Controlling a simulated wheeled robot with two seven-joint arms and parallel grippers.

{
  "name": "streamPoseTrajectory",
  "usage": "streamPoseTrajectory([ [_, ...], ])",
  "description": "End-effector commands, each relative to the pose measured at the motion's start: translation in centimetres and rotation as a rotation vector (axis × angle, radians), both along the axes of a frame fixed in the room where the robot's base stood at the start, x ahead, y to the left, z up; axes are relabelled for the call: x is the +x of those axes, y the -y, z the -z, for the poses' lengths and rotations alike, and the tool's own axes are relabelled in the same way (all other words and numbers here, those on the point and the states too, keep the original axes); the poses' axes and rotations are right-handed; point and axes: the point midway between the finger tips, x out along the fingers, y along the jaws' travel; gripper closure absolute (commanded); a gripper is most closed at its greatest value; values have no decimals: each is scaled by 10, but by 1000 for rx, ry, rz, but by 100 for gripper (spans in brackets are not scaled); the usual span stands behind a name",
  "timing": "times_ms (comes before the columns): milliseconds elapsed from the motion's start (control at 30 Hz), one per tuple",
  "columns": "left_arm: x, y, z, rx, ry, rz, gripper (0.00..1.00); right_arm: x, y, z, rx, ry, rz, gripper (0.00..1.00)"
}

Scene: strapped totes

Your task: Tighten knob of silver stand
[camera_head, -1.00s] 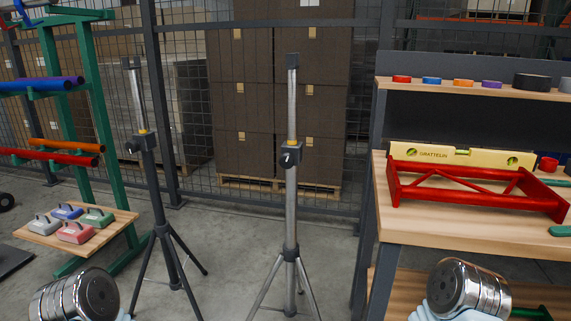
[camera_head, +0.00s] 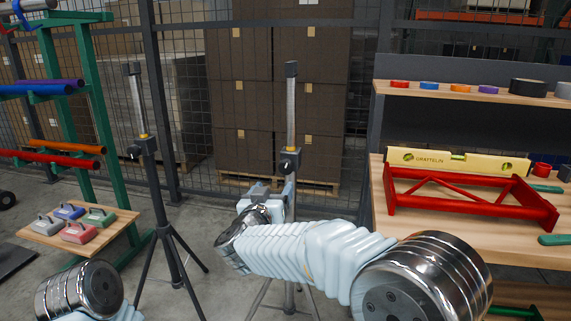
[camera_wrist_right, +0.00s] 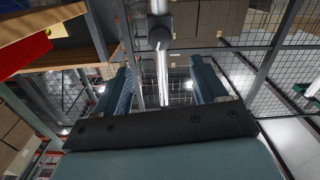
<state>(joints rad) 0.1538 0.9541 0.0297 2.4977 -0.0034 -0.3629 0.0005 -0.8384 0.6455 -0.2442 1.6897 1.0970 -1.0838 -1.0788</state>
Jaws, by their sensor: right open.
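The silver stand (camera_head: 291,110) stands upright on its tripod in the middle of the head view. Its dark clamp collar with the knob (camera_head: 288,160) is partly visible above my right gripper; the lower pole is mostly hidden by my right arm. My right gripper (camera_head: 263,188) is in front of the stand, just below the knob, open and empty. In the right wrist view, the knob (camera_wrist_right: 160,38) shows beyond the two open fingers (camera_wrist_right: 163,88), apart from them, with the pole seen between them. My left gripper is out of view; only part of that arm shows.
A dark stand (camera_head: 152,185) with its own knob stands to the left. A workbench (camera_head: 450,235) with a red frame (camera_head: 470,200) and a yellow level (camera_head: 455,161) is on the right. A green rack (camera_head: 95,120) is at far left. Mesh fence and stacked boxes are behind.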

Motion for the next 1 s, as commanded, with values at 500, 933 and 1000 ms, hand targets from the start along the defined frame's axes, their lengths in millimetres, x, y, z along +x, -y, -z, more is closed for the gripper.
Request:
streamPoseTrajectory([
  [500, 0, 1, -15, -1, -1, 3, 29, 88, 25, -6, 0, 4, 9, 29],
  [933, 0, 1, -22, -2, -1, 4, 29, 131, 37, -4, 1, 4, 6, 29],
  [1000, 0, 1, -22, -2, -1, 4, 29, 131, 37, -4, 1, 4, 6, 29],
])
